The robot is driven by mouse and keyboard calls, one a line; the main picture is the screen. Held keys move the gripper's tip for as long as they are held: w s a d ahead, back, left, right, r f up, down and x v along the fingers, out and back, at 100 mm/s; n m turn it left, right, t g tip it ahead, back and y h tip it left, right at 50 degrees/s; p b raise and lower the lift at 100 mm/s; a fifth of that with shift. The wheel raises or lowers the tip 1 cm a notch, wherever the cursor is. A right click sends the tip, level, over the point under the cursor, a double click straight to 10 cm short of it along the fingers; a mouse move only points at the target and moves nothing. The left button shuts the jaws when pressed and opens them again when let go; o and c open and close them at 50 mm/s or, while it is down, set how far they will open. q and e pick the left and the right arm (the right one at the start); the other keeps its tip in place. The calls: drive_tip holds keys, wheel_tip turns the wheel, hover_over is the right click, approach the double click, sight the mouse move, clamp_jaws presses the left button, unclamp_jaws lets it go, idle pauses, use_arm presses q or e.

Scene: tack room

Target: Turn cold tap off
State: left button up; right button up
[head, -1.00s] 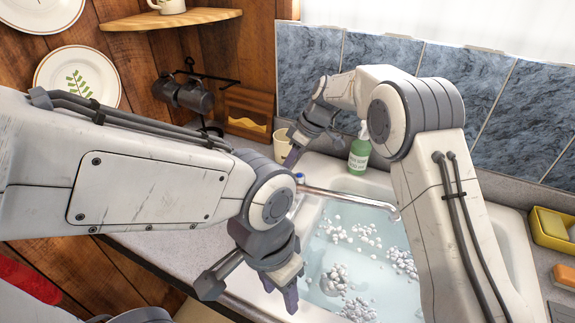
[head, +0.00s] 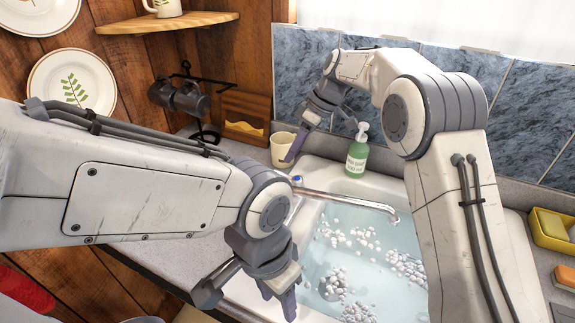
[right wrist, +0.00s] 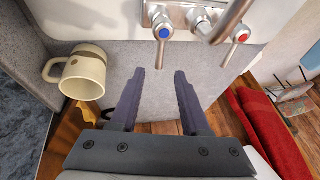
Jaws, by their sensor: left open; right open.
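The cold tap (right wrist: 163,31) has a blue cap and a metal lever pointing down the picture in the right wrist view. The hot tap (right wrist: 241,34), red-capped, stands right of it, with the spout (right wrist: 228,18) between. In the head view the blue cap (head: 297,180) shows beside the spout (head: 350,199); I see no clear stream. My right gripper (right wrist: 160,78) is open and empty, its fingertips just short of the cold lever and apart from it. My left gripper (head: 247,297) is open and empty, low by the sink's near left side.
A cream mug (right wrist: 84,75) stands close left of my right gripper. A green soap bottle (head: 356,158) stands behind the sink (head: 385,186), which holds water and white foam. A yellow sponge tray (head: 548,232) is at right. Dark mugs (head: 182,98) hang on a rack.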

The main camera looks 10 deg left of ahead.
drive_tip(key=v, duration=0.4)
drive_tip(key=shift+s, duration=0.1)
drive_tip(key=s+m+h, duration=0.2)
drive_tip(key=s+m, duration=0.2)
drive_tip(key=s, duration=1.5)
drive_tip(key=s+d+f+m+h, duration=0.1)
drive_tip(key=s+d+f, duration=0.2)
drive_tip(key=s, duration=0.5)
drive_tip(key=s+d+f+m+h, duration=0.1)
drive_tip(key=s+d+f+m, duration=0.1)
drive_tip(key=s+d, duration=0.3)
drive_tip(key=s+f, duration=0.1)
drive_tip(key=s, duration=0.3)
drive_tip(key=shift+d+f+t, duration=0.2)
drive_tip(key=shift+d+t, duration=0.15)
drive_tip(key=shift+t, duration=0.05)
drive_tip(key=shift+s, duration=0.1)
